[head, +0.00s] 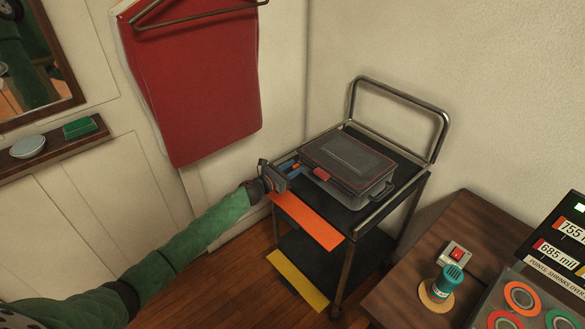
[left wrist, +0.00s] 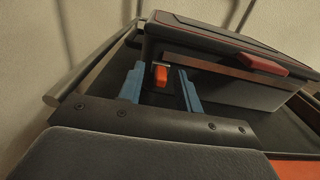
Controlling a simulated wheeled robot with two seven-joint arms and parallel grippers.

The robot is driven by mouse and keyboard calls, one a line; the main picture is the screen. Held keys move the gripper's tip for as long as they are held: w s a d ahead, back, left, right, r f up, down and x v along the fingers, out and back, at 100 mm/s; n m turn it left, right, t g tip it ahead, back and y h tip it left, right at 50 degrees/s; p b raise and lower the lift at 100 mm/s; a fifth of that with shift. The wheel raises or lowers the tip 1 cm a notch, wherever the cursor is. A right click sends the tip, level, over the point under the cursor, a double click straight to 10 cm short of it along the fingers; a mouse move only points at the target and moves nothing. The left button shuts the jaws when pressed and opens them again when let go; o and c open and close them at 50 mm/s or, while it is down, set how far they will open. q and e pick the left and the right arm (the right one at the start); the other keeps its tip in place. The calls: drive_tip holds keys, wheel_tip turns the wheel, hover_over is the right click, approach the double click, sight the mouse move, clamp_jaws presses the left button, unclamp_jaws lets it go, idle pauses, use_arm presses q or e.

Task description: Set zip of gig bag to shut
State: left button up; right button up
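The gig bag (head: 345,160) is a dark grey, box-like case with thin red piping around its top. It lies on the cart's top shelf, and in the left wrist view the bag (left wrist: 215,42) fills the upper right. A red tab (head: 322,173) sits on its front edge; the tab also shows in the left wrist view (left wrist: 262,63). A small orange-red pull (left wrist: 160,77) shows at the bag's end. My left gripper (head: 291,165) is at the bag's left end. Its blue fingers (left wrist: 160,70) are apart, with the pull between them, not visibly touching it. My right gripper is out of view.
The dark cart (head: 405,160) has a metal handle at the back and an orange front strip (head: 305,222). A wooden table (head: 420,270) with a red switch box (head: 457,253) and teal-topped item stands at right. A red cloth (head: 190,90) hangs on the wall.

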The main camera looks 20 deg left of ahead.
sight(352, 200)
use_arm(q)
clamp_jaws()
drive_tip(key=shift+d, duration=0.1)
